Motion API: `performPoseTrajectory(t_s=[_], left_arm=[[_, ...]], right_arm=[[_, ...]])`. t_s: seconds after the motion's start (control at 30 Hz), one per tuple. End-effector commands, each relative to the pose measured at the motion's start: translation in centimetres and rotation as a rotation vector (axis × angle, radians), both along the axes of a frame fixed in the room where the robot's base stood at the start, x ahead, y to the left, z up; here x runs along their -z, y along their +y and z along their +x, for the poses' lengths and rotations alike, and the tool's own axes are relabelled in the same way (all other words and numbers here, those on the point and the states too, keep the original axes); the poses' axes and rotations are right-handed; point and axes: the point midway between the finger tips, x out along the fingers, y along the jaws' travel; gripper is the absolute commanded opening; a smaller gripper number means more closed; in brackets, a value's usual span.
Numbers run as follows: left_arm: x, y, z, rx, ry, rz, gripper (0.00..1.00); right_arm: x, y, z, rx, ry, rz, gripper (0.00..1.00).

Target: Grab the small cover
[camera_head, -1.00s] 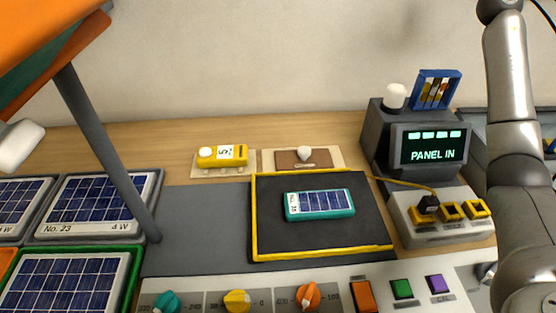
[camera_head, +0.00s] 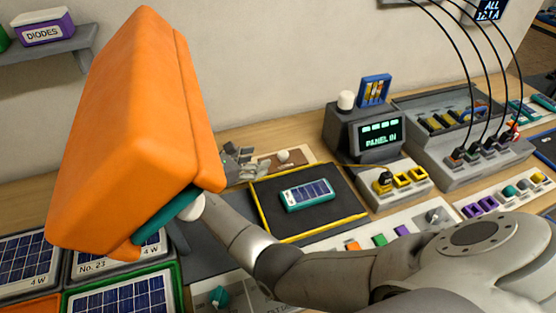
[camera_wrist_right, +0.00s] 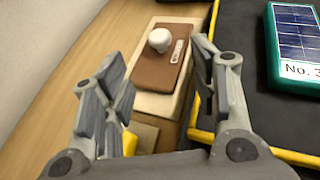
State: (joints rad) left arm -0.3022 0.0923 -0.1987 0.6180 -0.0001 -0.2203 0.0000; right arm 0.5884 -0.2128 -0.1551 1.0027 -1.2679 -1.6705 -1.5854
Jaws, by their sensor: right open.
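The small cover, a brown plate with a round white knob and a pale label, lies on a light board at the back of the bench (camera_head: 270,165). In the right wrist view the small cover (camera_wrist_right: 155,85) shows whole or nearly so, ahead of and partly between the fingers. My left gripper is not in view.
A teal-framed panel (camera_head: 306,195) lies on the yellow-edged dark mat (camera_head: 290,226). A grey "PANEL IN" unit (camera_head: 350,135) stands to the right. A large orange hood (camera_head: 130,120) fills the left foreground. A yellow thing (camera_wrist_right: 130,143) shows below the fingers, mostly hidden.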

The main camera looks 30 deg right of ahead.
Motion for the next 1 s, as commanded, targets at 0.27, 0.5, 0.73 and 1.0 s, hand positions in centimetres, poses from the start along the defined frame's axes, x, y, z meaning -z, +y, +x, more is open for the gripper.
performPoseTrajectory(t_s=[0.27,0.5,0.73,1.0], left_arm=[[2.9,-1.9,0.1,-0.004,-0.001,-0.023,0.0],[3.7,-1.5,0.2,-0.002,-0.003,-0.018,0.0],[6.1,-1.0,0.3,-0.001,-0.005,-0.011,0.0],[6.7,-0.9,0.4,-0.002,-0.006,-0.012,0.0]], right_arm=[[2.1,-3.8,0.6,0.002,-0.003,-0.002,0.54],[2.5,-5.3,0.8,0.001,-0.003,0.0,0.54],[3.9,-8.1,1.3,0.003,-0.005,-0.001,0.54],[4.0,-9.5,1.6,-0.001,-0.003,0.001,0.54]])
